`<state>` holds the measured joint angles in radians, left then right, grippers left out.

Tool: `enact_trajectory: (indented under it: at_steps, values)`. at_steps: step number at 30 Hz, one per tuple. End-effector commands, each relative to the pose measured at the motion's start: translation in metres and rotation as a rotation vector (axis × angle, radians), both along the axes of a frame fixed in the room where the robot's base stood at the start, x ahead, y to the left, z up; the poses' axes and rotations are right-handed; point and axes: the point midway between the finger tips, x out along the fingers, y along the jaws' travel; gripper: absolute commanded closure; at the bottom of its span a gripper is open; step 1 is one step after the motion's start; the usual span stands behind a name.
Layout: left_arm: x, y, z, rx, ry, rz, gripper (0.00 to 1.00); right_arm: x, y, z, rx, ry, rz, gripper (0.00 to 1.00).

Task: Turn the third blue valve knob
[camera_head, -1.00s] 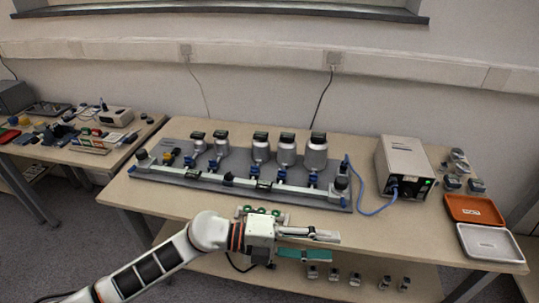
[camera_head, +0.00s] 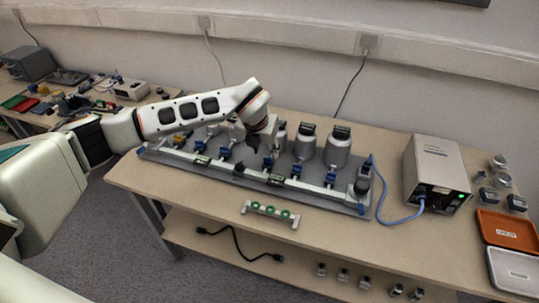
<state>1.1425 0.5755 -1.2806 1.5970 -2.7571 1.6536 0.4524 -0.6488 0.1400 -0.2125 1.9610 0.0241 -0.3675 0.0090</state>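The calibration rig is a long grey base plate (camera_head: 348,203) with a pale pipe, several silver canisters (camera_head: 338,150) and a row of small blue valve knobs. The third blue knob from the left (camera_head: 267,163) is partly visible just below my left gripper (camera_head: 259,146). Knobs to its right (camera_head: 296,170) and (camera_head: 331,178) are clear, and one shows to its left (camera_head: 225,153). My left gripper points down over the rig's middle; its fingers are small and dark, so their opening and any contact are unclear. My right gripper is not seen.
A white-grey box (camera_head: 437,172) with a blue cable stands right of the rig. Orange (camera_head: 508,237) and white (camera_head: 514,271) trays lie at far right. A holder with green rings (camera_head: 270,212) lies at the table's front. Bare table surrounds it.

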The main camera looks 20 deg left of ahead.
Motion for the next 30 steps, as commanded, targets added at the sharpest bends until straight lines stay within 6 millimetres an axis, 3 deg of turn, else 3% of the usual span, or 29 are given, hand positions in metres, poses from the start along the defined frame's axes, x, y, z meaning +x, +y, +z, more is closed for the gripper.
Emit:
enact_trajectory:
  at_steps: [3,9,21,22,26,30]
  values:
    - [0.007,-0.001,-0.020,-0.001,0.004,0.001,0.63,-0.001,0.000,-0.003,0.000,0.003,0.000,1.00]
    - [0.017,-0.002,-0.042,-0.003,0.002,-0.001,0.63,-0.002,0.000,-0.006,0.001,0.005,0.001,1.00]
    - [0.020,-0.002,-0.049,-0.002,0.000,-0.002,0.63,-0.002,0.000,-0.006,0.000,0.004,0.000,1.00]
    - [0.020,-0.002,-0.049,-0.002,0.000,-0.002,0.65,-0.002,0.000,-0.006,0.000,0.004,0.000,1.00]
    - [0.020,-0.002,-0.049,-0.002,0.000,-0.002,0.99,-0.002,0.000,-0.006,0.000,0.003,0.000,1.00]
    - [0.020,-0.002,-0.049,-0.003,0.000,-0.002,1.00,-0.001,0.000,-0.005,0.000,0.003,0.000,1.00]
